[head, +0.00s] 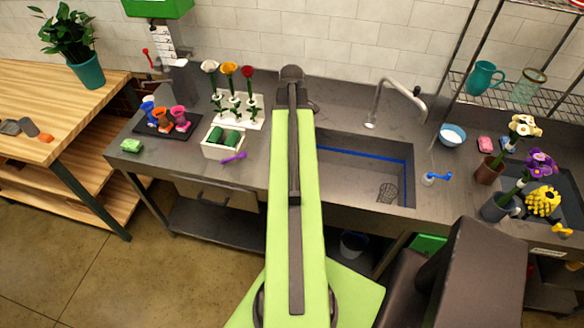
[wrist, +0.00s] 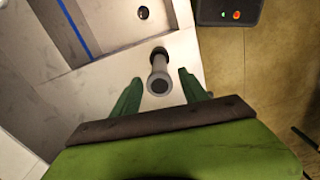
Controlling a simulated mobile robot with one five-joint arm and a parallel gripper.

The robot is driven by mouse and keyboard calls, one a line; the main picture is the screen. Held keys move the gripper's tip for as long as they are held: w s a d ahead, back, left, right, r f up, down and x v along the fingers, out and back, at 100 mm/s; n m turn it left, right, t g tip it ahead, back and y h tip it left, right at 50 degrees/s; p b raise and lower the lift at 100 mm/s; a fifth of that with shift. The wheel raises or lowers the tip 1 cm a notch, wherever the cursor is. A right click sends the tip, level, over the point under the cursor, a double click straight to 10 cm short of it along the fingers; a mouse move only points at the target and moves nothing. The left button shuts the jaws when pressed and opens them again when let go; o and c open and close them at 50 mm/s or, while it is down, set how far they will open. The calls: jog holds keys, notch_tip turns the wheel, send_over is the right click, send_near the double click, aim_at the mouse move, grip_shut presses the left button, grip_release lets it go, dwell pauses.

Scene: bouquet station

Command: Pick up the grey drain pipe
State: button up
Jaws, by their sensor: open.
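The grey drain pipe (wrist: 158,73) shows in the wrist view as a short cylinder with a wider round end facing the camera and a dark opening in it. It lies between the two green fingers of my gripper (wrist: 160,86), which are open and spread to either side of it. A gap shows on both sides, and I see no contact. I cannot make out the pipe or my gripper in the head view, where my green arm covers the middle of the picture.
The head view shows a counter with a sink (head: 350,170), a faucet (head: 383,98) and a white flower rack (head: 238,112).

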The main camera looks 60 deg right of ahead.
notch_tip(320, 180, down, 7)
jog(key=b, duration=0.5)
jog(key=shift+r, duration=0.35)
grip_shut()
dwell(0.9)
